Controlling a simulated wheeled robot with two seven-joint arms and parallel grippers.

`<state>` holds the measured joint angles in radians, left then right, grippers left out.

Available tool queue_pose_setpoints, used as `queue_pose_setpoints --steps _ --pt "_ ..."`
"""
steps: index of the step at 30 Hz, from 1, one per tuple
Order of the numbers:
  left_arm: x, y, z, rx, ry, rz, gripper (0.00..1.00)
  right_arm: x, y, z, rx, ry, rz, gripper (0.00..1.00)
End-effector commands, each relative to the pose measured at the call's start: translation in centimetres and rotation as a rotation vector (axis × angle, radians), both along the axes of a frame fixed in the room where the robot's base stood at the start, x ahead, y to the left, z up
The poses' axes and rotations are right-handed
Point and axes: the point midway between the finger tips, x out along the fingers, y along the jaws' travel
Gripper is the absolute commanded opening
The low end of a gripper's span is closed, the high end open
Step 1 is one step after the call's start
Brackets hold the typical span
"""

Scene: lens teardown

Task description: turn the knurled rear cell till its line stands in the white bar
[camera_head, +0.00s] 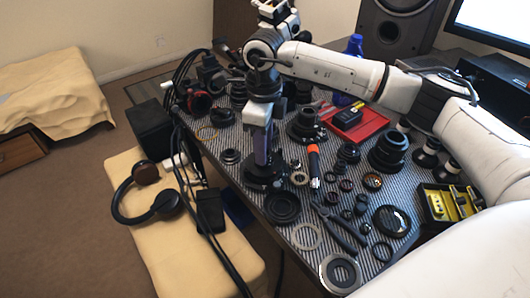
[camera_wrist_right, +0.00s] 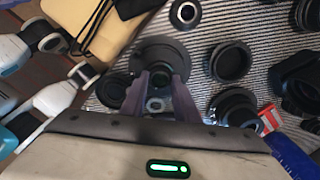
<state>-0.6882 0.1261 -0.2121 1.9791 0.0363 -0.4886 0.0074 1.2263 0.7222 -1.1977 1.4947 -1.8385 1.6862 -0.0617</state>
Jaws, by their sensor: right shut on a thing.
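My right gripper (camera_head: 262,160) reaches straight down to the table's left front part. Its fingers are shut on a dark round lens part, the knurled rear cell (camera_head: 265,183), which stands upright on the striped mat. In the right wrist view the gripper (camera_wrist_right: 159,88) has one finger on each side of this dark cell, with a wide dark round flange (camera_wrist_right: 172,48) beyond it. I cannot make out the cell's line or the white bar; both are too small or hidden by the fingers. My left gripper is not seen.
A black ring (camera_head: 282,207) lies close in front. An orange-handled screwdriver (camera_head: 314,165), pliers (camera_head: 342,228) and several lens parts lie to the right. A red tray (camera_head: 372,125) is behind them. Black cables (camera_head: 176,130) run along the table's left edge.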

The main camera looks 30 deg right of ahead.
Motion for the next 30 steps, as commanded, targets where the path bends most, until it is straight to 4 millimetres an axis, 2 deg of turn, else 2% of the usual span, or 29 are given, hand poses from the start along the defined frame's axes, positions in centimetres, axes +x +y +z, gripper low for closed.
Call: queue_pose_setpoints --steps 7,8,11,22,26,30 --pt "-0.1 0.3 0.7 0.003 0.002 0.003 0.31 0.0 0.0 0.1 -0.001 0.002 -0.312 0.00" --pt "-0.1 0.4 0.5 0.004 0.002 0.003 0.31 0.0 0.0 0.0 -0.001 0.000 -0.314 0.31" --pt "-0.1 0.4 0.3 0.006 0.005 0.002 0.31 0.0 0.0 -0.1 -0.001 0.000 -0.309 0.48" --pt "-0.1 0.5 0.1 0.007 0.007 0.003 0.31 0.0 0.0 0.4 0.000 -0.001 -0.306 0.50" --pt "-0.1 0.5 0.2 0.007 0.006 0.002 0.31 0.1 0.0 2.3 0.001 -0.004 -0.306 0.50" --pt "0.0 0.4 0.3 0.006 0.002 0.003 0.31 0.1 0.0 5.1 0.001 -0.003 -0.307 0.50"
